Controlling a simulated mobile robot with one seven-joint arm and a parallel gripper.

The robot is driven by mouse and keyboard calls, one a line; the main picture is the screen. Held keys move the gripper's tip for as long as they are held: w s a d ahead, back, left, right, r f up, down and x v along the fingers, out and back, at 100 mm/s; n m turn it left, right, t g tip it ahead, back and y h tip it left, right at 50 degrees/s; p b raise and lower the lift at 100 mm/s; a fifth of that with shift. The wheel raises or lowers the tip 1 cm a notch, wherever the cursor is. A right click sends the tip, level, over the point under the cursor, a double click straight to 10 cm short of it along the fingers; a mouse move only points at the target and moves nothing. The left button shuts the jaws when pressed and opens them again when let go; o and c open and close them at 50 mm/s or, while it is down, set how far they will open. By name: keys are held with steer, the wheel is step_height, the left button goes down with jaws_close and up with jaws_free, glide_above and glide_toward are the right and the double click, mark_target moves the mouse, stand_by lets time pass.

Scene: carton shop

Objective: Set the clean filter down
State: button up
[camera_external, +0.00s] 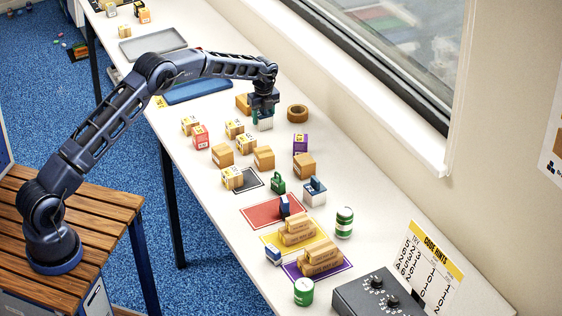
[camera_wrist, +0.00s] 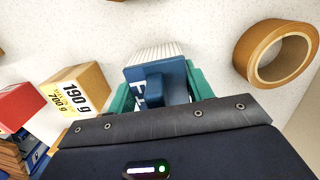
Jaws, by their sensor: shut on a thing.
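My gripper (camera_external: 263,112) is shut on a filter with a white pleated body (camera_external: 265,125). In the wrist view the teal fingers (camera_wrist: 158,98) grip it from both sides. There the filter shows its pale pleats (camera_wrist: 155,52) and a blue top with a raised grip and white lettering, partly hidden. It hangs upright over the white table; I cannot tell if it touches the surface. A second white block with a blue grip (camera_external: 314,194) stands further down the table, beside a small green padlock-shaped object (camera_external: 278,183).
Several small cartons (camera_external: 264,158) stand nearer the camera. Red (camera_external: 262,215), yellow and purple mats follow. A blue tray (camera_external: 198,91) lies behind at left. The window wall bounds the right.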

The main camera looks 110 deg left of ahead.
steer(key=o, duration=1)
steer(key=shift+f, duration=0.1)
steer(key=r, duration=1.2)
steer(key=shift+w+d+r, duration=0.15)
steer(key=shift+w+d, duration=0.1)
